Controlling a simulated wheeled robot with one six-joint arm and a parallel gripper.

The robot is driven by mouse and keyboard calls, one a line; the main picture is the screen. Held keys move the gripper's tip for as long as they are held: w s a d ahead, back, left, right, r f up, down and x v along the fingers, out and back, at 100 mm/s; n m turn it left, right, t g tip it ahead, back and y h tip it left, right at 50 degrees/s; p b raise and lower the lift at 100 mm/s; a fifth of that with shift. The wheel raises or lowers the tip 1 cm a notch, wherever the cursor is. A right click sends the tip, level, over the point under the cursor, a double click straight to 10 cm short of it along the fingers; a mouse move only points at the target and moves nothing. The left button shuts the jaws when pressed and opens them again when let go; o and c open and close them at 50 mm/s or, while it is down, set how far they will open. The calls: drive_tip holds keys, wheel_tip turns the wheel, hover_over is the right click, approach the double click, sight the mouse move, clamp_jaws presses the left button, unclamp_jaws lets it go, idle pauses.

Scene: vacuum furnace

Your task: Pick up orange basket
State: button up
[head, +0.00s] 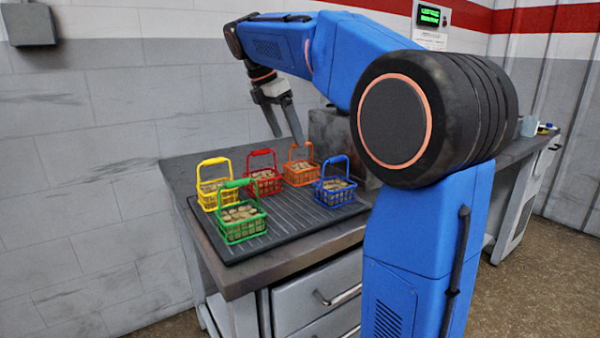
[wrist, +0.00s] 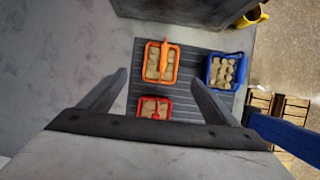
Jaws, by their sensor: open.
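The orange basket (head: 300,173) stands upright at the back of the dark ribbed tray (head: 293,226), filled with light brown round pieces, its handle raised. In the wrist view the orange basket (wrist: 148,74) lies ahead of the fingertips, between their lines.
Beside it stand a red basket (head: 264,182), a blue basket (head: 335,190), a yellow basket (head: 219,190) and a green basket (head: 240,222). A grey box (head: 328,128) stands behind the tray. A brick wall (head: 100,180) is at the left.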

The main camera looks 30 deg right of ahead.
sight(301, 165)
drive_tip(key=x, duration=1.2)
drive_tip(key=shift+s, duration=0.1)
drive_tip(key=c, duration=1.6)
